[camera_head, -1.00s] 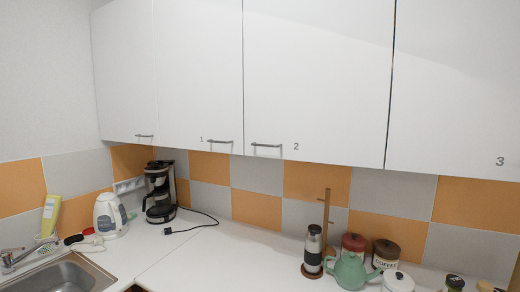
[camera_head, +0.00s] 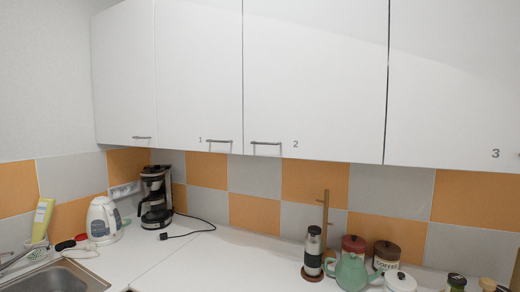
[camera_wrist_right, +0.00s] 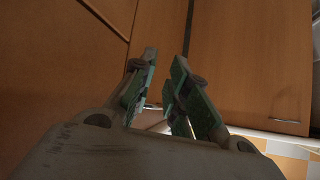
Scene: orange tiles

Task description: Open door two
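Door two (camera_head: 316,75) is a white upper cabinet door marked "2", shut, in the middle of the head view. Its bar handle (camera_head: 266,144) is at the door's lower left corner. Neither gripper shows in the head view. In the right wrist view my right gripper (camera_wrist_right: 160,75) has its two green-padded fingers apart with a gap between them, and nothing is held. Brown wooden fronts fill the background there; the gripper's place relative to door two cannot be told. My left gripper is not in view.
Door one (camera_head: 198,80) and door three (camera_head: 455,85) flank door two, both shut. Below, the white counter (camera_head: 215,260) holds a coffee maker (camera_head: 156,198), a kettle (camera_head: 104,220), a green teapot (camera_head: 350,272) and canisters. A sink (camera_head: 55,275) is at lower left.

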